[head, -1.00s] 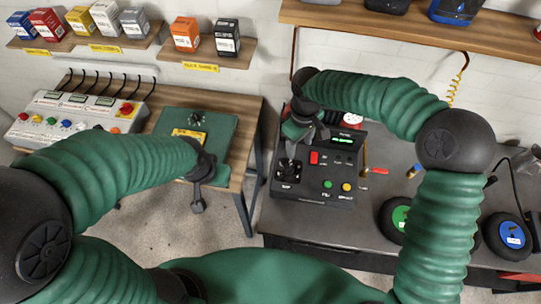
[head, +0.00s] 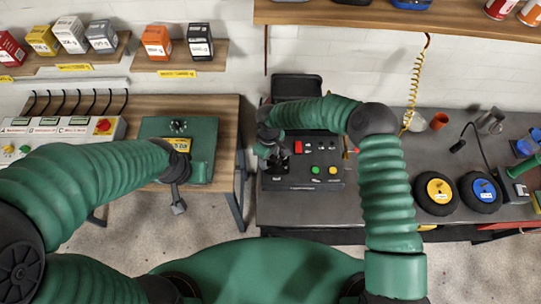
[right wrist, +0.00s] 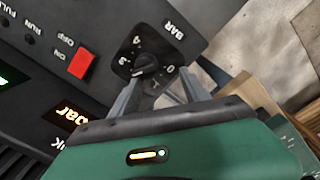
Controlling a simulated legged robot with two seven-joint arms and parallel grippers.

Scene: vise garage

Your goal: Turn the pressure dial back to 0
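In the head view my right gripper (head: 272,152) is over the box's left end and hides much of the dial. My left gripper (head: 178,198) hangs at the left table, its fingers unclear.
A red switch (right wrist: 83,62) and an orange display (right wrist: 72,115) are close to the dial. Green and yellow buttons lie further right on the box. Wheels (head: 436,193) stand on the right of the grey bench. A green case (head: 203,135) lies on the left wooden table.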

